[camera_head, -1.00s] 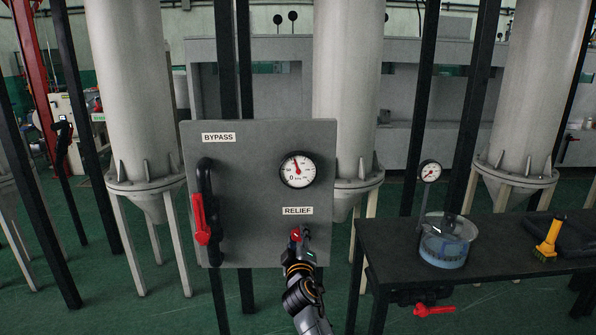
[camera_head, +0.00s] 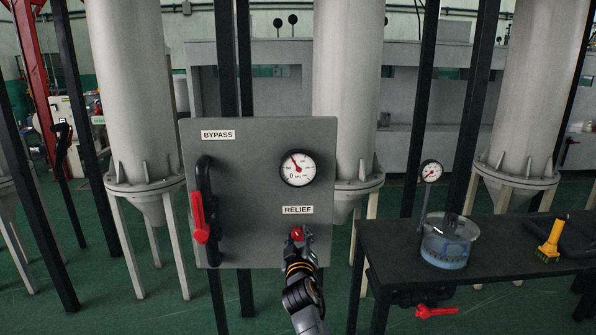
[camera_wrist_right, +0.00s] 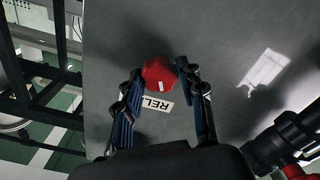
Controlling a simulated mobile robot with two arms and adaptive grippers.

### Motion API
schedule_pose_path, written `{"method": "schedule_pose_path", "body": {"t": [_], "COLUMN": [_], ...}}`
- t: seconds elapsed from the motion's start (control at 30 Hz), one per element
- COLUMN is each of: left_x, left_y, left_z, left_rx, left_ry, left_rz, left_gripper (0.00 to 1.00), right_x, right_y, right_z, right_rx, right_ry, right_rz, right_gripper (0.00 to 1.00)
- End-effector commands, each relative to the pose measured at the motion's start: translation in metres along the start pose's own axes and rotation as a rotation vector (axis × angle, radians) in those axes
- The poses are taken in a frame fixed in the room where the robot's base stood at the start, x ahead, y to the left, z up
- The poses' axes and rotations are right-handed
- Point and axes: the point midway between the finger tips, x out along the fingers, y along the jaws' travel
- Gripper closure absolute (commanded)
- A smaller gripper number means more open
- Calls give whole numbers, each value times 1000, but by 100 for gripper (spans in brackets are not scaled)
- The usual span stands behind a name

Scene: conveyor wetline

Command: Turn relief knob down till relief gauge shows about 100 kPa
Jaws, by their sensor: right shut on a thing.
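The red relief knob (camera_head: 296,233) sits on the grey panel (camera_head: 250,250) below the RELIEF label (camera_head: 297,210). My right gripper (camera_head: 299,236) is at the knob, coming from below. In the right wrist view the red knob (camera_wrist_right: 158,72) with a white mark sits between the two fingers of the right gripper (camera_wrist_right: 159,70), which is shut on it. The round relief gauge (camera_head: 297,169) above the label has a red needle pointing up and left; its small numbers are too blurred to read exactly. My left gripper is not in view.
A black bypass pipe with a red lever (camera_head: 198,215) is on the panel's left side, under the BYPASS label (camera_head: 218,135). At right a dark bench (camera_head: 400,240) holds a clear water vessel (camera_head: 447,245), a small gauge (camera_head: 431,171) and a yellow brush (camera_head: 549,240).

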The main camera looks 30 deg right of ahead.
Motion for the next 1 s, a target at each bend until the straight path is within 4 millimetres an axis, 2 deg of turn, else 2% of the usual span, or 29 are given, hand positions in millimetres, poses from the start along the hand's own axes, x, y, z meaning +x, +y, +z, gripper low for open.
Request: {"method": "schedule_pose_path", "body": {"t": [0.33,0.67,1.0], "left_x": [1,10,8], "left_y": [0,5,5], "left_z": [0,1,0], "left_rx": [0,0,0], "left_ry": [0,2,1], "left_rz": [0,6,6], "left_gripper": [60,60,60], "right_x": [0,0,0], "right_y": [-2,-2,-2], "right_z": [2,3,2], "right_rx": [14,153,144], "right_ry": [-4,-5,-5], "right_rz": [-3,-2,-2], "right_gripper": [84,84,84]}}
